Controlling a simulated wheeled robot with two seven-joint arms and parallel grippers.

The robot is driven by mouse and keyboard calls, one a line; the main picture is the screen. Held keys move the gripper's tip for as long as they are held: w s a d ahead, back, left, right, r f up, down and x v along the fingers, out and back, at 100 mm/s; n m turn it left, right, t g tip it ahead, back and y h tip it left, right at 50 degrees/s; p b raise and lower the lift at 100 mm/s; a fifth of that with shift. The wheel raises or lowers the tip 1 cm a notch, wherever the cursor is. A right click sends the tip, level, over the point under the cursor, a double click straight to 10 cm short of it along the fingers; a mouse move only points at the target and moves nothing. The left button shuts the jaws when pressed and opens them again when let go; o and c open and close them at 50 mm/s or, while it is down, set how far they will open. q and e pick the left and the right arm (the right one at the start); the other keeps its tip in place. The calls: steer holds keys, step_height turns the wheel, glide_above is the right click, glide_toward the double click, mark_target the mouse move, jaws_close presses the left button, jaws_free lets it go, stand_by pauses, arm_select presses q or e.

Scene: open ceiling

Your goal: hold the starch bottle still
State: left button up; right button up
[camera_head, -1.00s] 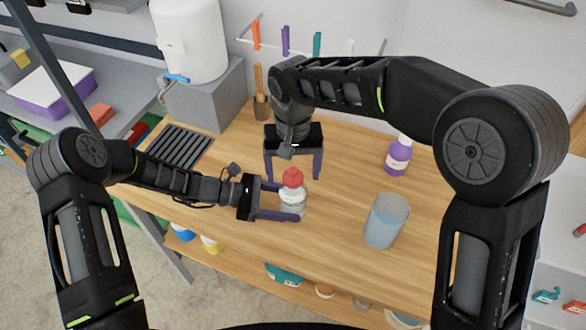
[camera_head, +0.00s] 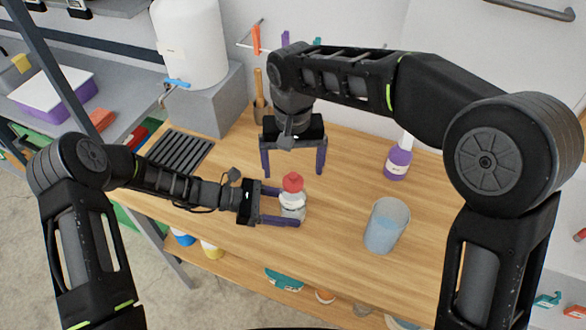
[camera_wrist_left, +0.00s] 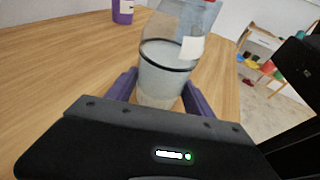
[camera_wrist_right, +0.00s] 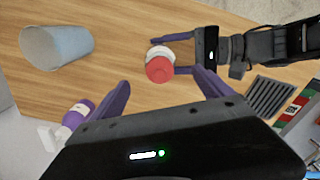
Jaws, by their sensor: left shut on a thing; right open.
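The starch bottle (camera_head: 292,206), clear to whitish with a red cap (camera_head: 293,182), stands upright on the wooden table. My left gripper (camera_head: 287,209) is shut on its body from the left, one finger on each side. In the left wrist view the bottle (camera_wrist_left: 163,78) sits between the purple fingers. In the right wrist view its red cap (camera_wrist_right: 160,69) shows from above, with the left fingers beside the body. My right gripper (camera_head: 293,172) is open and empty, above and behind the bottle, with its fingers pointing down and apart from the cap.
A bluish beaker (camera_head: 386,226) stands to the right. A purple bottle (camera_head: 398,161) stands at the back right. A grey drain grate (camera_head: 178,155) and a white tank (camera_head: 190,45) on a grey block are at the back left. The table between bottle and beaker is clear.

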steer(key=shift+r, duration=1.25)
arm_select(q)
steer(key=o, duration=1.1)
steer(key=shift+c, duration=0.2)
steer(key=shift+a, duration=0.1)
steer(key=v, duration=1.2)
